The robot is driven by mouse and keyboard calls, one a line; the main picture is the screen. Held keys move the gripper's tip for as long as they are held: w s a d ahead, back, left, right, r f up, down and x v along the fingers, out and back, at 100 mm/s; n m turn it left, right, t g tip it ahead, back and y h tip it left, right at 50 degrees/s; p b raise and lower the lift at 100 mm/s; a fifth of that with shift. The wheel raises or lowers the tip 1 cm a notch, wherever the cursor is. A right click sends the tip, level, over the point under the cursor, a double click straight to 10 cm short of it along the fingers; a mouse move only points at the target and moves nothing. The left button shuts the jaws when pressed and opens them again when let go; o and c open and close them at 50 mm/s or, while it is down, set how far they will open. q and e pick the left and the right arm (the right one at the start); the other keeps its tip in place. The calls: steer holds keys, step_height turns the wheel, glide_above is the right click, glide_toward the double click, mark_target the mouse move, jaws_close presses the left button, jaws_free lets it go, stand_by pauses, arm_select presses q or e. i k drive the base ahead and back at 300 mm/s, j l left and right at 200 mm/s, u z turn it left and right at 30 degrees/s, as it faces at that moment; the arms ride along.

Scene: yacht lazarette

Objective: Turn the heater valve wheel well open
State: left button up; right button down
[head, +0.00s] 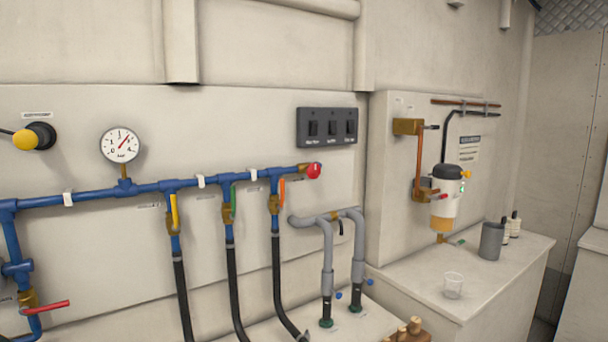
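A small round red knob or wheel (314,170) sits at the right end of the blue manifold pipe (100,194), on a brass fitting. Its label is too small to read, so I cannot tell whether it is the heater valve wheel. Grey lagged pipes (327,262) come down to the right of it, with small blue handles (338,295) near their lower ends. Neither of my grippers is in view.
Yellow (174,212), green (233,202) and orange (282,193) lever handles hang on the manifold. A red lever (47,306) is at lower left. A pressure gauge (121,145) stands above. A clear cup (453,285) and grey canister (491,241) stand on the right counter (420,279).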

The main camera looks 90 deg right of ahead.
mark_target(314, 170)
steer(key=z, duration=3.1)
steer(key=i+l+u, duration=0.1)
steer(key=l, duration=0.25)
steer(key=i+l+u, duration=0.15)
steer(key=l, duration=0.2)
